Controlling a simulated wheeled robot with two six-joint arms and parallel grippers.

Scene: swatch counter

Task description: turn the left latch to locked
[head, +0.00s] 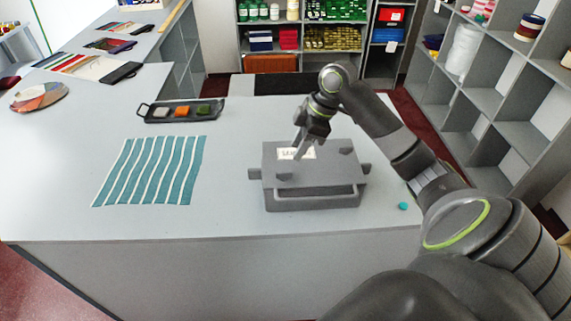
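A grey case (315,190) sits on the counter, with a white label on its top and a bar-shaped handle along its front. A small dark raised piece at the left of the lid (285,176) looks like the left latch; its turn position is too small to read. A similar piece (345,150) is at the right. My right gripper (298,154) points down over the lid's rear left, by the label (310,154), and partly covers it. Its fingers look like one narrow shape, so their opening and any contact are unclear. My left gripper is out of view.
A teal-and-white striped swatch (150,171) lies left of the case. A black tray (182,110) with colored pieces is behind it. A small teal object (403,206) lies right of the case, near my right arm. The counter between swatch and case is clear.

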